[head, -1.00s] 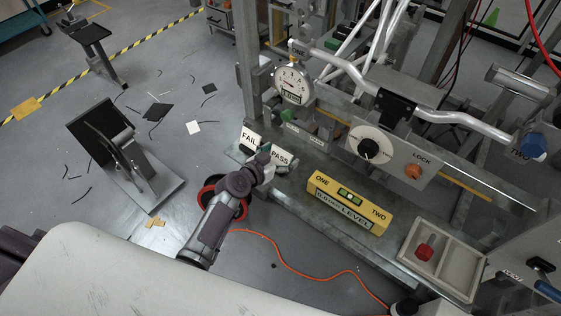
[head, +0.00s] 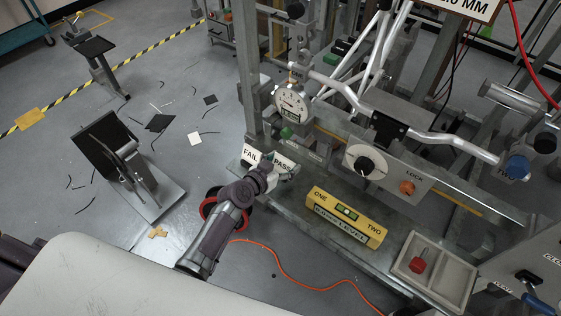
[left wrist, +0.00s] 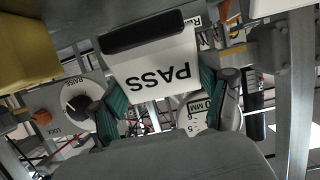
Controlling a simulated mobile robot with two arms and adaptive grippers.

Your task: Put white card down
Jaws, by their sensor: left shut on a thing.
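My left gripper (head: 281,171) is shut on a white card marked PASS (head: 284,161), near the bench's left end in the head view. In the left wrist view the PASS card (left wrist: 155,72) appears upside down between the teal finger pads (left wrist: 160,98), with a black strip along its upper edge. A second white card marked FAIL (head: 250,155) stands just left of the PASS card. Whether the PASS card touches the bench cannot be told. My right gripper is not in view.
The metal bench (head: 300,193) carries a yellow level block (head: 346,216) and a tray (head: 452,280) with a red knob. A dial gauge (head: 291,103) and a LOCK panel (head: 388,172) stand behind. An orange cable (head: 290,285) lies on the floor.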

